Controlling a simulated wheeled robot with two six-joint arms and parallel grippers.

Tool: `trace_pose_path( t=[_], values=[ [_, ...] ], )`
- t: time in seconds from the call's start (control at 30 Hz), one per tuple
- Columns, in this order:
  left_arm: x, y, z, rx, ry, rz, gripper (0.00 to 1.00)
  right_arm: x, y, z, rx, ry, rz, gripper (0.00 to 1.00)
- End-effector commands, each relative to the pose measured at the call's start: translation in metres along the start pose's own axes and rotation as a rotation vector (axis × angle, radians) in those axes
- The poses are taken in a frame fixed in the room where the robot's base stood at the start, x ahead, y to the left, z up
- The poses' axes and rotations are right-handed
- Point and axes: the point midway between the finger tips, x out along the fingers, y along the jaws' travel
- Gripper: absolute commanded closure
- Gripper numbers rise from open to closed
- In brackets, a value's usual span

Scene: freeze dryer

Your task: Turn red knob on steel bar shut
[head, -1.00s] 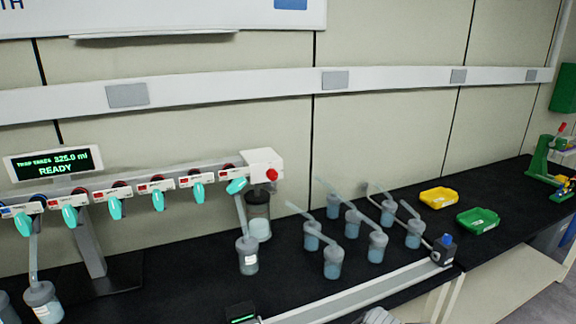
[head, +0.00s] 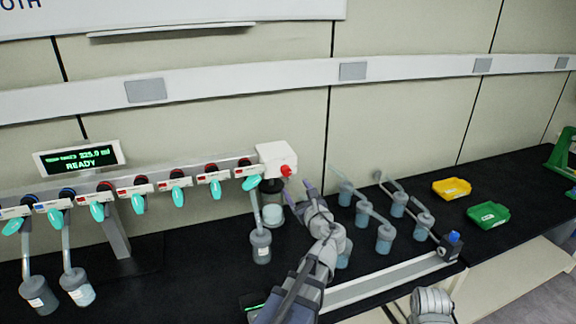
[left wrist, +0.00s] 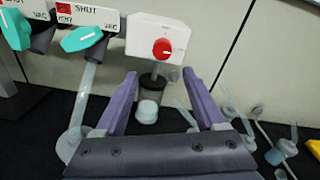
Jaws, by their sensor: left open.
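The red knob (head: 286,171) sits on the face of a white box (head: 272,155) at the right end of the steel bar (head: 150,185). In the left wrist view the knob (left wrist: 162,48) is round, with a pale mark across it. My left gripper (head: 298,187) is open, its purple fingers in front of and slightly below the knob. In the left wrist view the fingers (left wrist: 159,77) stand apart, and the knob shows beyond and between their tips, untouched.
Teal levers (head: 177,196) hang along the bar; one is close left of the box. A clear jar (head: 271,196) hangs below the box. Several flasks (head: 384,238) stand to the right. A display (head: 80,159) reads READY. Yellow (head: 451,188) and green (head: 488,214) bins lie farther right.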

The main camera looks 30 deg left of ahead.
Motion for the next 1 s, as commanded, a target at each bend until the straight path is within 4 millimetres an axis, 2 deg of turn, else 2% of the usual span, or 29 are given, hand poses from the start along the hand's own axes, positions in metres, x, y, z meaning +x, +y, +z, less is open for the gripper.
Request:
trace_pose_path(
  t=[0.1,0.27,0.37,0.7,0.83,1.0],
  values=[
    [0.005,-0.003,0.011,0.077,-0.031,-0.020,0.28,-0.004,0.000,0.000,0.000,0.000,0.000,0.50],
    [0.008,-0.004,0.012,0.093,-0.037,-0.024,0.28,-0.003,0.000,0.000,0.000,0.000,0.000,0.50],
    [0.018,-0.005,0.012,0.091,-0.036,-0.024,0.28,-0.003,0.000,0.000,0.000,0.000,0.000,0.50],
    [0.068,-0.006,0.013,0.089,-0.035,-0.023,0.28,-0.003,0.000,0.000,0.000,0.000,0.000,0.50],
    [0.079,-0.006,0.014,0.088,-0.035,-0.022,0.28,-0.003,0.000,0.000,0.000,0.000,0.000,0.50],
    [0.084,-0.006,0.014,0.088,-0.035,-0.024,0.28,-0.003,0.000,0.000,0.000,0.000,0.000,0.50]
  ],
)
